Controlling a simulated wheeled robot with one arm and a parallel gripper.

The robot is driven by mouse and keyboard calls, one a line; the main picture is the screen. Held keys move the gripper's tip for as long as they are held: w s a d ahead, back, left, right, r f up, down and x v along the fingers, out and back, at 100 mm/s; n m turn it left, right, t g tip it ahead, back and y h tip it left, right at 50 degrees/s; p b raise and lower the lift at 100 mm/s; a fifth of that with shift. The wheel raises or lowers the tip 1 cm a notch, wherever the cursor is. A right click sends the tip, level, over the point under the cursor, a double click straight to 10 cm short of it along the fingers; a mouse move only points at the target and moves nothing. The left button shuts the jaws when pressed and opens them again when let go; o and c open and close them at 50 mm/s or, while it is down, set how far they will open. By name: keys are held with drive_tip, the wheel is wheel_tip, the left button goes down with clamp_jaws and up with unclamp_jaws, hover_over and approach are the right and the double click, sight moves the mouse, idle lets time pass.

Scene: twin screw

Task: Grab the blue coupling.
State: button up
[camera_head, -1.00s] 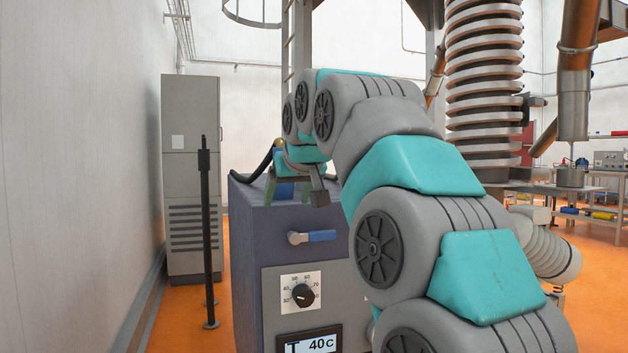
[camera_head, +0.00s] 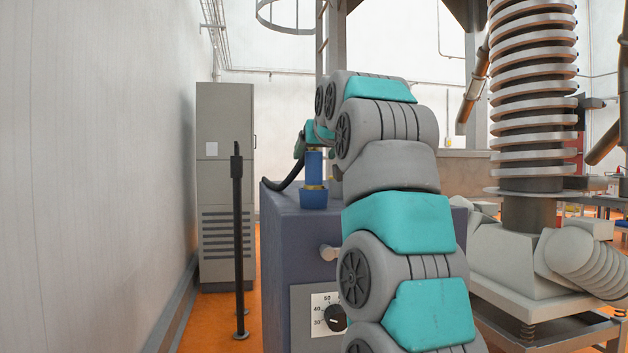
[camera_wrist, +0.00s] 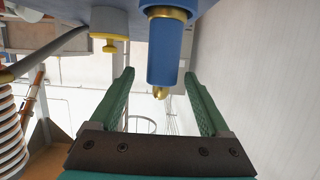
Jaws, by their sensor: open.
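The blue coupling (camera_head: 313,168) stands upright on top of the dark blue-grey cabinet (camera_head: 290,235), with a brass ring near its base. In the wrist view the coupling (camera_wrist: 165,52) appears upside down, with a brass tip at its free end. My gripper (camera_wrist: 159,78) is open, its two green fingers on either side of the coupling's free end in that picture. I see no contact, and cannot tell how deep the coupling sits between the fingers. In the head view part of my green gripper (camera_head: 302,142) shows beside the coupling's top; my arm hides the rest.
A black post (camera_head: 238,240) and a tall grey cabinet (camera_head: 225,180) stand left of the machine. A coiled column (camera_head: 533,110) rises at the right.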

sight(311, 163)
drive_tip(key=x, duration=0.2)
drive_tip(key=p+x, duration=0.1)
drive_tip(key=x, duration=0.2)
drive_tip(key=shift+s+a+f, duration=0.1)
drive_tip(key=shift+f, duration=0.25)
clamp_jaws()
idle(0.5)
